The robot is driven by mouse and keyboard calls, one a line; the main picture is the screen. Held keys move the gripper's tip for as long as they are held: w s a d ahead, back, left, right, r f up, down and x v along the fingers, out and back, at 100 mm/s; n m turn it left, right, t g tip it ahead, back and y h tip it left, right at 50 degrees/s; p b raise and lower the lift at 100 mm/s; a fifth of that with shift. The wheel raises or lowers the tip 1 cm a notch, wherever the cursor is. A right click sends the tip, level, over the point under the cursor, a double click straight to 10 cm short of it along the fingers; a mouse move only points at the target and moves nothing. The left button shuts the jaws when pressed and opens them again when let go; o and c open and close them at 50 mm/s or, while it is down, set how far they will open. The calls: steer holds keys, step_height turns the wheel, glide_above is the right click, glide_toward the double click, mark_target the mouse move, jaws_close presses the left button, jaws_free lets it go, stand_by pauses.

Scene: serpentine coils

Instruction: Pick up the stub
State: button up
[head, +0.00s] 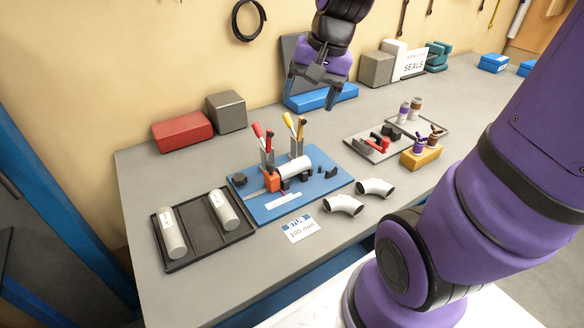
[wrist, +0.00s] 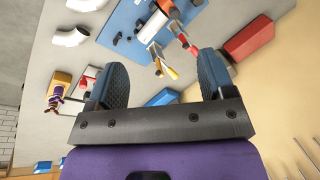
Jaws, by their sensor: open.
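A pale cylinder (head: 294,168) lies on the blue board (head: 262,208), in an orange-and-black fixture; it shows partly at the top of the wrist view (wrist: 152,24). Two more pale labelled cylinders, one on the left (head: 173,233) and one on the right (head: 224,210), lie in a dark tray (head: 206,252). A card reading "STUB 100 mm" (head: 301,229) lies in front of the board. I cannot tell which cylinder is the stub. My gripper (head: 309,92) is open and empty, high above the back of the bench. Both its fingers show in the wrist view (wrist: 160,75).
Red and yellow-handled clamps (head: 267,146) stand up from the board. Two pipe elbows (head: 344,205) lie right of the card. A grey tray (head: 379,148) with small parts and a yellow block (head: 420,158) stand farther right. Red (head: 182,132) and grey (head: 227,112) blocks sit along the wall.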

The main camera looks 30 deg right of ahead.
steer(key=w+d+f+m+y, duration=0.2)
steer(key=w+d+f+m, duration=0.3)
steer(key=f, duration=0.3)
steer(key=m+y, duration=0.2)
steer(key=m, duration=0.4)
glide_toward(295, 163)
steer(key=shift+g, duration=0.3)
steer(key=shift+w+x, duration=0.15)
steer(key=shift+x, duration=2.4)
steer(key=shift+w+x, duration=0.1)
steer(key=shift+x, duration=2.5)
steer(key=shift+d, duration=0.15)
steer(key=shift+c, duration=0.4)
steer(key=c, duration=1.1)
steer(key=shift+c, duration=0.2)
steer(key=shift+r, duration=0.2)
jaws_close()
steer(key=shift+r, duration=1.35)
